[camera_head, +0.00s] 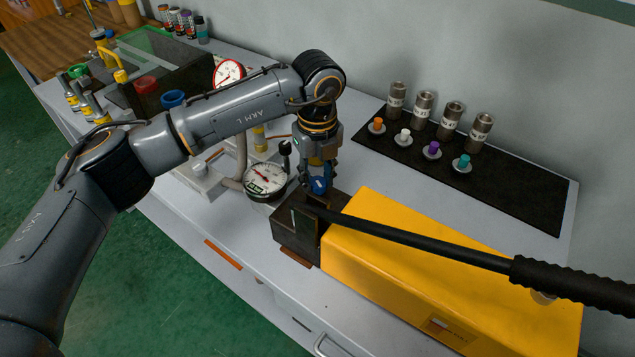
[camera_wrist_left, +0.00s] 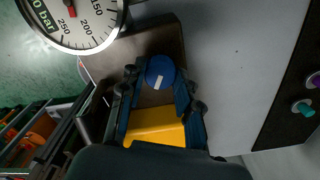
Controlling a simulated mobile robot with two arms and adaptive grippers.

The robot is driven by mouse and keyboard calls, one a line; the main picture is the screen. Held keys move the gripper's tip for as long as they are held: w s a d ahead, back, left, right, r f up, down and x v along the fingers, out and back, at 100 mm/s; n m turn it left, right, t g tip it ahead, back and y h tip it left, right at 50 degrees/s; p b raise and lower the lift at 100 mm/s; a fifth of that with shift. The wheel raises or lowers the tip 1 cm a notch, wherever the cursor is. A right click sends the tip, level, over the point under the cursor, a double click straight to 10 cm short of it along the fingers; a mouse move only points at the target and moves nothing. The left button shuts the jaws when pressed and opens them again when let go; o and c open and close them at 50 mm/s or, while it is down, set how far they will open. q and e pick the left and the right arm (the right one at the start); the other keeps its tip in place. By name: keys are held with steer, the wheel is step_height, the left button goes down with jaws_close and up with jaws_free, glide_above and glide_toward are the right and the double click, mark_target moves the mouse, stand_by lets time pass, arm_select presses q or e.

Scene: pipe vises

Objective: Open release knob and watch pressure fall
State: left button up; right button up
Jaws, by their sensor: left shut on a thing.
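The blue release knob (camera_wrist_left: 160,72) with a white mark sits on the dark block (camera_head: 295,238) at the end of the yellow hand pump (camera_head: 420,270). My left gripper (camera_head: 319,184) reaches down to it from above and is shut on the knob, its fingers on either side in the wrist view (camera_wrist_left: 158,88). In the head view the gripper mostly hides the knob. The round white pressure gauge (camera_head: 266,178) stands just left of the block. Its dial also shows in the left wrist view (camera_wrist_left: 75,20), partly cut off, with a red needle. My right gripper is not in view.
The pump's long black lever (camera_head: 430,240) slants across the yellow body to the right. A black mat (camera_head: 520,195) behind holds several metal cylinders and coloured plugs.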

mark_target(317, 182)
arm_select(q)
steer(key=n+b, duration=0.1)
steer(key=n, duration=0.2)
steer(key=shift+n+b, duration=0.3)
steer(key=shift+b, duration=0.1)
steer(key=shift+n, duration=0.5)
steer(key=shift+r, duration=0.1)
steer(key=o, duration=1.2)
steer(key=shift+c, duration=0.2)
step_height(317, 182, up, 12)
